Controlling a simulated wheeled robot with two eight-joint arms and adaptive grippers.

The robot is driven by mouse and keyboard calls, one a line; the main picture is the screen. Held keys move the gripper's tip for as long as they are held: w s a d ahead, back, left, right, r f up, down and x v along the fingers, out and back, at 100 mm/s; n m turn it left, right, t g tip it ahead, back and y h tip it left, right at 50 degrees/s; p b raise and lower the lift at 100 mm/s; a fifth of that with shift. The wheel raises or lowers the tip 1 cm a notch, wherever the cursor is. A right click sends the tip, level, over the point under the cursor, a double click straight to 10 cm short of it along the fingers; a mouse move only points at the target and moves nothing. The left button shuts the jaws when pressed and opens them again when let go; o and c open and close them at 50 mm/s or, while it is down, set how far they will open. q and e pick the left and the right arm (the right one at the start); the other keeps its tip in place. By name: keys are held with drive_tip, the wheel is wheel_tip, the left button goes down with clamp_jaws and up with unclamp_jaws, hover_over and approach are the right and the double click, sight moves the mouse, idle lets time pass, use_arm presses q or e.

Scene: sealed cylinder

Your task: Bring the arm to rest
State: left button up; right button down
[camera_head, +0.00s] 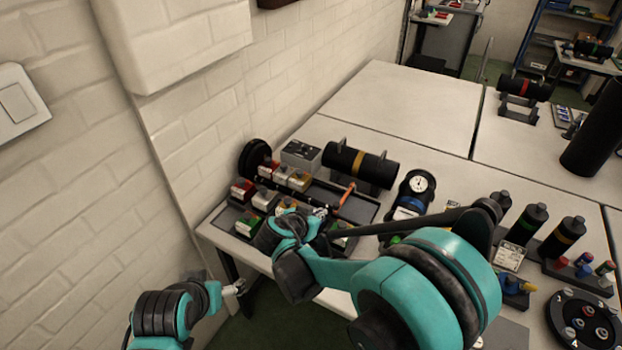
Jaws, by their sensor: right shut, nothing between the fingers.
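My right arm comes in large and teal from the lower right and reaches across the near edge of the table (402,97). Its gripper (322,213) is small and partly hidden by my own wrist. It is shut and empty, over or near the dark tray of small parts; I cannot tell whether it touches anything. My left arm shows at the lower left, off the table and beside the brick wall. Its end (238,288) is small, and its finger state is unclear.
A black cylinder with a yellow band (358,163) lies on a stand. A gauge (418,184), upright dark bottles (527,224) and a round black holder (585,322) stand to the right. Small coloured boxes (250,222) sit at the left. The table's back middle is clear.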

drive_tip(key=s+d+r+n+g+y, duration=0.2)
drive_tip(key=s+d+r+n, duration=0.15)
drive_tip(key=s+d, duration=0.55)
drive_tip(key=s+d+r+n+y, duration=0.1)
drive_tip(key=s+d+n+y, duration=0.1)
drive_tip(key=s, duration=1.1)
drive_tip(key=shift+s+r+n+y, duration=0.25)
drive_tip(key=shift+n+y, duration=0.3)
drive_tip(key=shift+y, duration=0.45)
drive_tip(key=shift+d, duration=0.1)
